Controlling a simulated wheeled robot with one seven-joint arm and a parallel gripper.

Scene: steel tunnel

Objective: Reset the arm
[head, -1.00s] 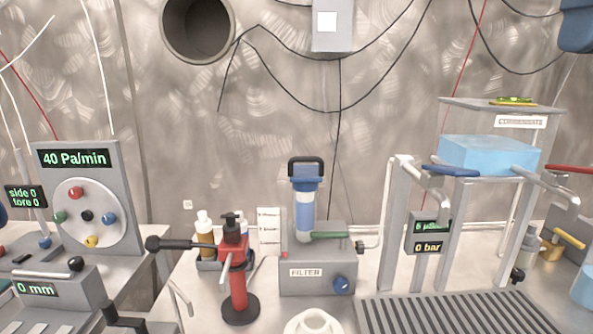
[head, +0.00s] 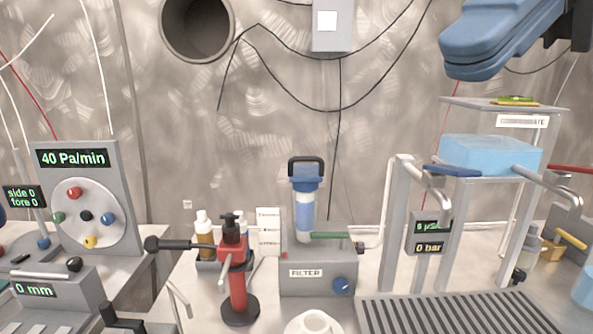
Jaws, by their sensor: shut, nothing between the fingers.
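A blue and black part of my arm (head: 500,40) shows at the top right of the head view, in front of the wall and above the shelf with the blue tank. It hangs in the air and appears clear of the rig. No fingers show, so my gripper is outside the picture.
Below the arm stands a grey frame with a shelf (head: 480,104), a pale blue tank (head: 490,155) and pipes. A filter unit (head: 318,270), a red hand pump (head: 238,280) and a dial panel (head: 88,214) stand further left. The wall's middle is free of large obstacles.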

